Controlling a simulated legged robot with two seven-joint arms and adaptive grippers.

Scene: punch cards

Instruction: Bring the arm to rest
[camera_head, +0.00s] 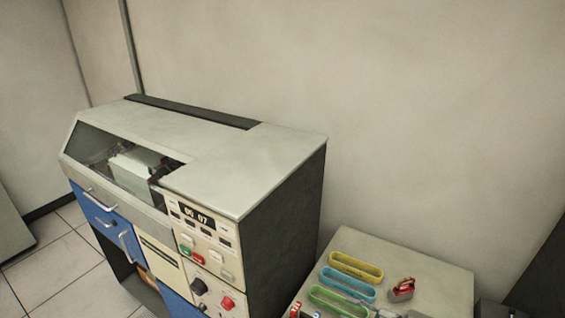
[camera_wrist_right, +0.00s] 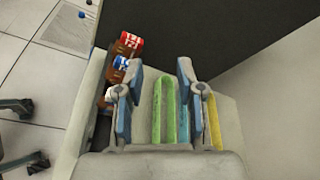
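My right gripper (camera_wrist_right: 160,68) shows in the right wrist view with its two blue-grey fingers spread apart. The height of the fingers above the table is hard to tell. My left gripper is in neither view. In the head view, neither arm can be made out clearly.
A card machine (camera_head: 280,165) with a dark side stands left of a grey table (camera_head: 440,275). Yellow (camera_head: 356,266), blue (camera_head: 347,285) and green trays lie there beside a red object (camera_head: 403,288). Red (camera_wrist_right: 130,40) and blue-white (camera_wrist_right: 121,62) items line the table's edge.

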